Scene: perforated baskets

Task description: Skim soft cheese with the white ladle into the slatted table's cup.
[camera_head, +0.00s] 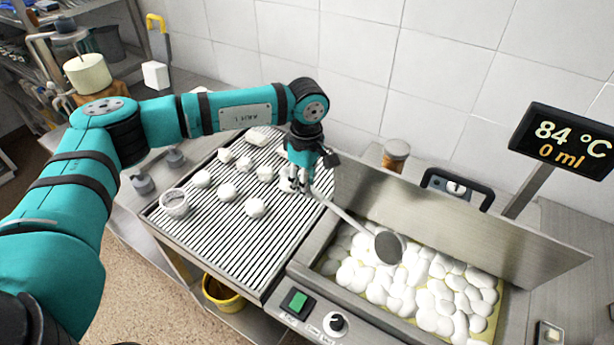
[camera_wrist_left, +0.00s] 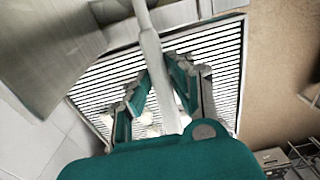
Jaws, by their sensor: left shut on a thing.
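My left gripper (camera_head: 301,184) is shut on the handle of the white ladle (camera_head: 345,216), above the right edge of the slatted table (camera_head: 285,240). In the left wrist view the pale handle (camera_wrist_left: 152,55) runs between the fingers (camera_wrist_left: 160,95). The ladle's grey-looking bowl (camera_head: 390,247) is over the vat (camera_head: 318,262), near its left end; I cannot tell whether it holds anything. White lumps of soft cheese (camera_head: 440,290) crowd the yellowish liquid in the vat. A white perforated cup (camera_head: 175,203) stands upright at the slatted table's left side. My right gripper is not in view.
Several white lumps (camera_head: 256,207) sit on the slats between the cup and my gripper. A raised metal panel (camera_head: 450,215) stands behind the vat. A display (camera_head: 565,141) reads 84 °C and 0 ml. A brown jar (camera_head: 396,154) stands behind. A yellow bucket (camera_head: 222,293) is below.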

